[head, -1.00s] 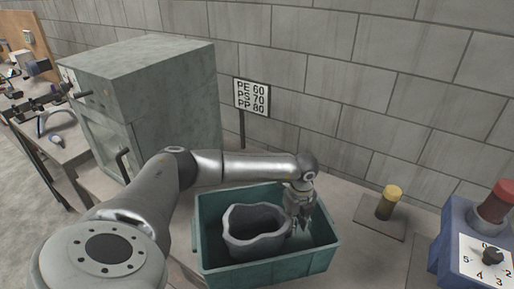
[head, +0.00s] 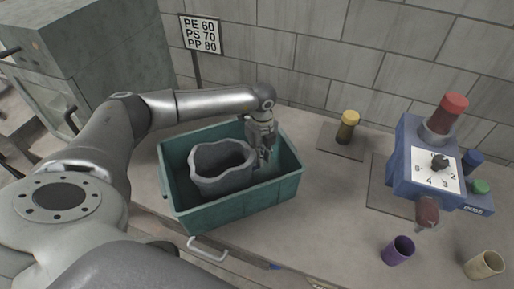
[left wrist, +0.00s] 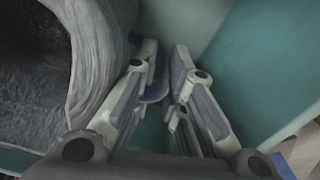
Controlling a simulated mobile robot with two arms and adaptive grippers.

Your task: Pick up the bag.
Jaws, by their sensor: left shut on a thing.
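The bag (head: 222,178) is a grey, open-mouthed sack with a wavy rim. It stands upright inside a teal bin (head: 240,212). My left gripper (head: 266,155) points down inside the bin at the bag's right side and is shut on the bag. In the left wrist view the bag (left wrist: 95,60) fills the left, with its dark mouth facing up. The left fingers (left wrist: 165,85) are close against its right wall there; the exact grip on the wall is hard to see. My right gripper is not in view.
A blue dial machine (head: 405,160) with a red cup stands right of the bin. A yellow-topped cylinder (head: 347,127), a purple cup (head: 398,250) and a beige cup (head: 484,265) stand around it. A sign (head: 201,34) and a grey oven (head: 80,50) are behind left.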

